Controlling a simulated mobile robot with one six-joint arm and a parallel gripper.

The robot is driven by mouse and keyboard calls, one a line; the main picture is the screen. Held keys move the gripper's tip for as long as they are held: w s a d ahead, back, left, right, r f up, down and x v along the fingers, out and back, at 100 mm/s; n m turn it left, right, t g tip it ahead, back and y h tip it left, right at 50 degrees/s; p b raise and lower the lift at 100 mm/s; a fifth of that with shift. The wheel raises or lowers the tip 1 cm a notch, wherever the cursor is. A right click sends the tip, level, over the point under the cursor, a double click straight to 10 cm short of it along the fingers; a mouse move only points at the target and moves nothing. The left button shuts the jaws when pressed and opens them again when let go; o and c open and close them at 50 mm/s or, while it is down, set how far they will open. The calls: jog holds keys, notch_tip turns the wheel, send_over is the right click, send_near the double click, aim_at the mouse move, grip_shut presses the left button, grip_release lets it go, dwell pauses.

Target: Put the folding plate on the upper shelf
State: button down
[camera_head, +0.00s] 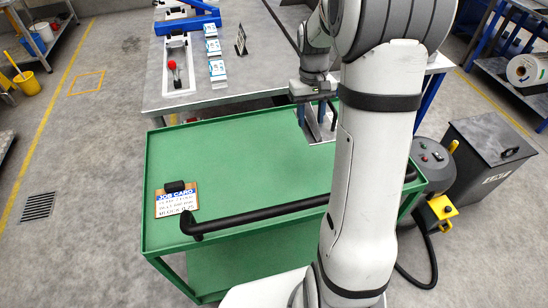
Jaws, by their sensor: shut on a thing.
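My gripper (316,97) points down over the far edge of the green cart, right of centre. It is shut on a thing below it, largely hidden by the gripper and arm. A pale metal plate with blue upright parts (317,128) shows directly under the jaws; it looks like the folding plate. I cannot tell whether it touches the cart. The green cart's upper shelf (260,150) is a flat tray with a low rim, mostly bare. A job card (176,203) with a black clip lies at its near left.
A grey workbench (265,70) stands behind the cart, bearing a red-knobbed fixture (175,75), blue-and-white boxes (217,70) and a small sign (241,40). A black handle bar (260,214) crosses the cart's near side. A dark bin (488,160) stands right.

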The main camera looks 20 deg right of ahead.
jog(key=shift+s+a+f+b, duration=0.1)
jog(key=shift+a+f+b, duration=0.1)
jog(key=shift+f+b, duration=0.35)
notch_tip(320, 180, down, 17)
jog(key=b, duration=0.6)
jog(key=shift+a+f+b, duration=0.1)
jog(key=shift+b, duration=0.3)
jog(key=shift+f, duration=0.2)
jog(key=c, duration=0.8)
grip_release()
jog(key=shift+c, duration=0.2)
jog(key=shift+r, duration=0.1)
notch_tip(320, 180, up, 12)
jog(key=w, duration=0.2)
